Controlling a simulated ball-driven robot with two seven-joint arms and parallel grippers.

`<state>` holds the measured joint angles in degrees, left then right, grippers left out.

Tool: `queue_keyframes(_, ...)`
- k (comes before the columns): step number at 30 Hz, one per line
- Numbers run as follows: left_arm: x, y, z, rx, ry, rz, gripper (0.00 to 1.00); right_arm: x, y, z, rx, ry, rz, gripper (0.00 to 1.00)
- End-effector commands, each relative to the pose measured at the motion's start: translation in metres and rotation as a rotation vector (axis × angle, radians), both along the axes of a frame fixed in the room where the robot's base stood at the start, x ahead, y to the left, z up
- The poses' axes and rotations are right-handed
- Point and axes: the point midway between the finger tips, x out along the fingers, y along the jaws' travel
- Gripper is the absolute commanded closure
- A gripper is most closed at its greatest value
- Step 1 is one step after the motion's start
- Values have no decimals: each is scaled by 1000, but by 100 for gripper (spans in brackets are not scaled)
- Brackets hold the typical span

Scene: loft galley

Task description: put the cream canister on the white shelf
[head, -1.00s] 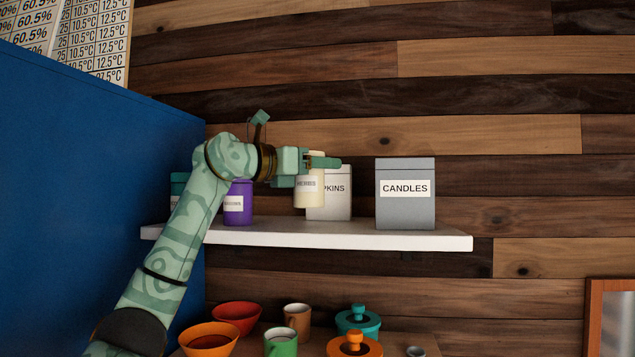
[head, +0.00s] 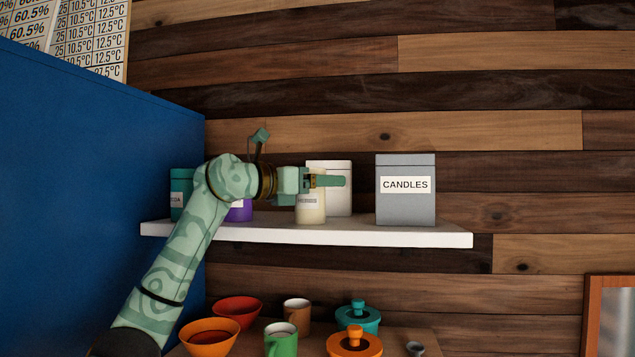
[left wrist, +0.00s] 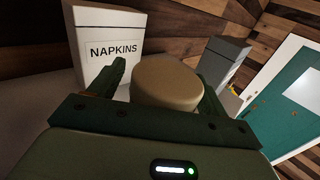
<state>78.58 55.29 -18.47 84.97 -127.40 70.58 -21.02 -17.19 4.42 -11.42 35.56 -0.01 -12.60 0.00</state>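The cream canister (head: 311,212) is upright, with its base at the white shelf (head: 330,236) and apparently standing on it. The shelf's front edge is in plain view. My left gripper (head: 328,181) reaches in from the left around the canister's upper part, with one finger crossing in front of it. In the left wrist view the canister's round lid (left wrist: 167,82) lies between the two fingers. A gap shows beside the left-hand finger, so the gripper looks open around it. My right gripper is in neither view.
A white napkins box (head: 341,200) stands behind the canister. A grey candles box (head: 405,205) stands to its right, with free shelf between. Teal (head: 180,190) and purple (head: 238,213) canisters are at left, partly hidden by my arm. Bowls, mugs and pots sit below.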

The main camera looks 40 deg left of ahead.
Motion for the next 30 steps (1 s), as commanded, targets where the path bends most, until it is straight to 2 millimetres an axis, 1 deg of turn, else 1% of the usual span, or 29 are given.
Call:
queue_keyframes(3,0,0,4,0,-1,-1,23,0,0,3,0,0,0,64)
queue_keyframes(5,-6,2,2,0,-2,2,23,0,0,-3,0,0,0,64)
queue_keyframes(12,-49,15,-1,2,-3,3,23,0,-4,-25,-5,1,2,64)
queue_keyframes(16,-65,19,1,2,-2,1,23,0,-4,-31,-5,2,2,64)
queue_keyframes(21,-73,21,3,0,0,-1,23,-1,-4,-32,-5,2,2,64)
queue_keyframes(30,-72,21,3,0,0,-1,23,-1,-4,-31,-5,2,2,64)
